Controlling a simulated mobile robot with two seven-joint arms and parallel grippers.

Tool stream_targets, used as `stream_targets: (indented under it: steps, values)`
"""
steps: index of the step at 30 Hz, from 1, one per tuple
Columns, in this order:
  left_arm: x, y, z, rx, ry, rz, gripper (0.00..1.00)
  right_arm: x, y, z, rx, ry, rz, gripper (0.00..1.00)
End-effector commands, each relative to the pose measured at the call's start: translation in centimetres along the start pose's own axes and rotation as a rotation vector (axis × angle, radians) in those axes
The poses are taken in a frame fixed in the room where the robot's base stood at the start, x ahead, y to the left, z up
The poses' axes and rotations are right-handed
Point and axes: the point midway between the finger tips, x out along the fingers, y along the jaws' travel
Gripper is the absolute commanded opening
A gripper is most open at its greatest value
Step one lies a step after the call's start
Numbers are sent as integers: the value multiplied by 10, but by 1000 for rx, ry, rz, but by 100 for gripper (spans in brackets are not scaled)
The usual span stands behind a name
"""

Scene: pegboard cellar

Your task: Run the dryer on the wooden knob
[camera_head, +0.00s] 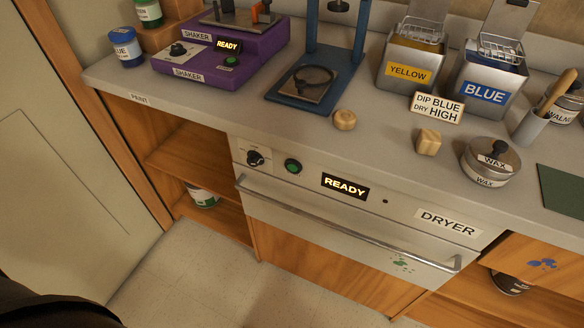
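The dryer (400,226) is built in under the counter, its drawer-like front closed, with a long bar handle (330,222). Its panel has a black dial (255,158), a green button (293,166) and a lit display (345,186) reading READY. A round wooden knob (345,120) sits on the counter above the dryer. A second, faceted wooden piece (428,142) stands to its right, below the sign (437,108) reading "DIP BLUE DRY HIGH". Both look bare wood. Neither gripper is in view; a dark part of mine fills the lower left corner.
The purple shaker (215,62) and blue press (300,90) stand at the back left. Yellow (407,72) and blue (487,92) dip tanks stand at the back right, with a wax tin (490,160) in front. The floor (200,275) before the dryer is clear.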

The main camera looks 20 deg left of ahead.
Motion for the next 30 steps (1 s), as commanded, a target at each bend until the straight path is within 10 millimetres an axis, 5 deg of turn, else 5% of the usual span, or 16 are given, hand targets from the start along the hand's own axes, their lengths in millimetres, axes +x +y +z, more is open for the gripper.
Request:
stream_targets:
  steps: [17,30]
  values:
    - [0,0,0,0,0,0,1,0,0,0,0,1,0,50]
    - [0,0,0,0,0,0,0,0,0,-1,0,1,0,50]
